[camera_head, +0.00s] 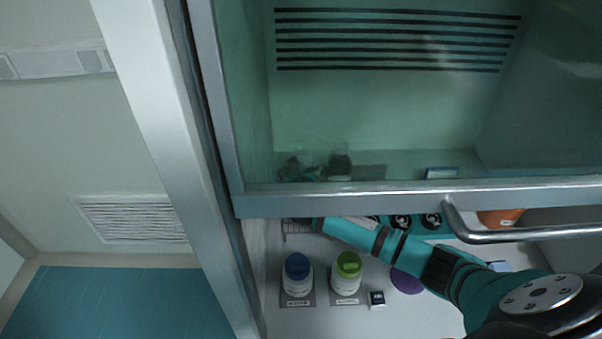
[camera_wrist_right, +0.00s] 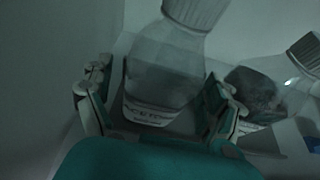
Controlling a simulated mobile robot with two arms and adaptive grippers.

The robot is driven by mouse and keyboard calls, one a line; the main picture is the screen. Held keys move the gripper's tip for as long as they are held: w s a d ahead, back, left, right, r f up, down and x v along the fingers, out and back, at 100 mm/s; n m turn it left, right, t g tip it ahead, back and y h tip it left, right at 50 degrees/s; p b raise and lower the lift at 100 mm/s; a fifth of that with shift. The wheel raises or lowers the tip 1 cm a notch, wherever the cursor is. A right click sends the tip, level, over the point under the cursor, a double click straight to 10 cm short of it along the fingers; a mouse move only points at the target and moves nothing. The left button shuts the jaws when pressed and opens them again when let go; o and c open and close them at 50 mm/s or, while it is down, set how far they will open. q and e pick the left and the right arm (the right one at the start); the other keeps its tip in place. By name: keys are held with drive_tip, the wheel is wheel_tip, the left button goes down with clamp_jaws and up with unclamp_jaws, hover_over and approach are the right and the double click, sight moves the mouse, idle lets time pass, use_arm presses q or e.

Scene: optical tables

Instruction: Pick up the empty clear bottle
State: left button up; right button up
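A clear, empty-looking bottle (camera_wrist_right: 165,75) with a pale cap and a white label near its base stands between the fingers of my right gripper (camera_wrist_right: 160,105) in the right wrist view. The fingers are spread, one on each side of the bottle; a gap shows on the left, and the right finger is very close to it. In the head view my right arm reaches from the lower right under the hood's sash, and the gripper (camera_head: 298,170) shows dimly behind the glass. The bottle is hard to make out there. My left gripper is not in view.
A second bottle with dark contents (camera_wrist_right: 262,90) stands close to the right of the clear one. The sash's metal bottom edge (camera_head: 400,197) and handle (camera_head: 520,236) lie above my arm. A blue-capped bottle (camera_head: 297,275) and a green-capped bottle (camera_head: 346,275) stand in front.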

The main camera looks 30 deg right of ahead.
drive_tip(key=c, duration=1.1)
